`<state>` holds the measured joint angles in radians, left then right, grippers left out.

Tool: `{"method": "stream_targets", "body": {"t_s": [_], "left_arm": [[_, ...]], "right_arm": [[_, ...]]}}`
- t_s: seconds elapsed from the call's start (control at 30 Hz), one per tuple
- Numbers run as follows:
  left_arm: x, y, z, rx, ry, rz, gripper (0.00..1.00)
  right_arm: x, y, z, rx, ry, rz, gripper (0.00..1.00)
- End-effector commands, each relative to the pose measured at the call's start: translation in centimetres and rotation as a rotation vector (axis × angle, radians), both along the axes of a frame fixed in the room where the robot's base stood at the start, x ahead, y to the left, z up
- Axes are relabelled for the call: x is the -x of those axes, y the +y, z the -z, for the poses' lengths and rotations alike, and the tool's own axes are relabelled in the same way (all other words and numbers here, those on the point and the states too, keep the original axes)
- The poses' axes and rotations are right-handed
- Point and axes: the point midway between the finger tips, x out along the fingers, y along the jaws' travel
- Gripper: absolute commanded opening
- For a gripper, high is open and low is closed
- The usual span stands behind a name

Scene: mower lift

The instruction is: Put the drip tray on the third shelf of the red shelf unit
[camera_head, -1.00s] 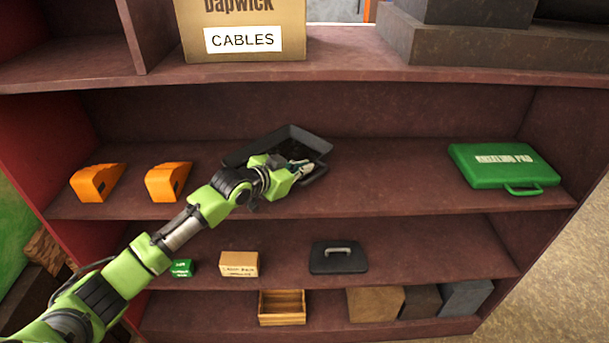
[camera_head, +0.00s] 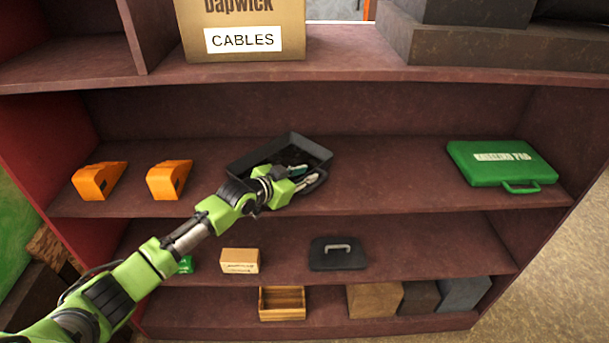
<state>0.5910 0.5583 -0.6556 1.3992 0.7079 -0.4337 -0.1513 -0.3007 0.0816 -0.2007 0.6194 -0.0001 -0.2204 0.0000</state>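The drip tray (camera_head: 250,160) is a black, shallow, rectangular tray with a dark loop handle at its near right side. It sits at the middle of the red shelf unit's (camera_head: 400,178) third shelf from the bottom, and looks nearly level on the board. My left gripper (camera_head: 306,176) is at the tray's near right side, by the handle. Its two fingers look spread apart, one above the other, with the handle close by. My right gripper is not in view.
Two orange objects (camera_head: 97,181) stand on the left of that shelf; a green case (camera_head: 502,164) lies at its right. Clear board separates the tray from the case. A cables box (camera_head: 243,30) is above. A black case (camera_head: 338,254) and a wooden crate (camera_head: 282,304) are below.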

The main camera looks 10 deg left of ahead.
Motion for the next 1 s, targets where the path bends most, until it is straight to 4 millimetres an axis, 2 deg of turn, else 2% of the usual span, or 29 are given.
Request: {"method": "stream_targets", "body": {"t_s": [0.13, 0.27, 0.7, 1.0], "left_arm": [[0.1, 0.0, -0.3, 0.0, 0.0, 0.0, 0.21], [1.0, 0.5, -0.5, -0.002, -0.001, 0.001, 0.21], [7.5, 3.3, -3.2, -0.003, 0.0, 0.002, 0.21], [10.1, 4.4, -4.5, -0.001, 0.0, 0.0, 0.21]], "right_arm": [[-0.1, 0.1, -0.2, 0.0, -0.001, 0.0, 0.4], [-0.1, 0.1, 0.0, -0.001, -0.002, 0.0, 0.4], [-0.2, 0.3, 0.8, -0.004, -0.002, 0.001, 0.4], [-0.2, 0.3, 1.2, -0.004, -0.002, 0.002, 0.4]]}}
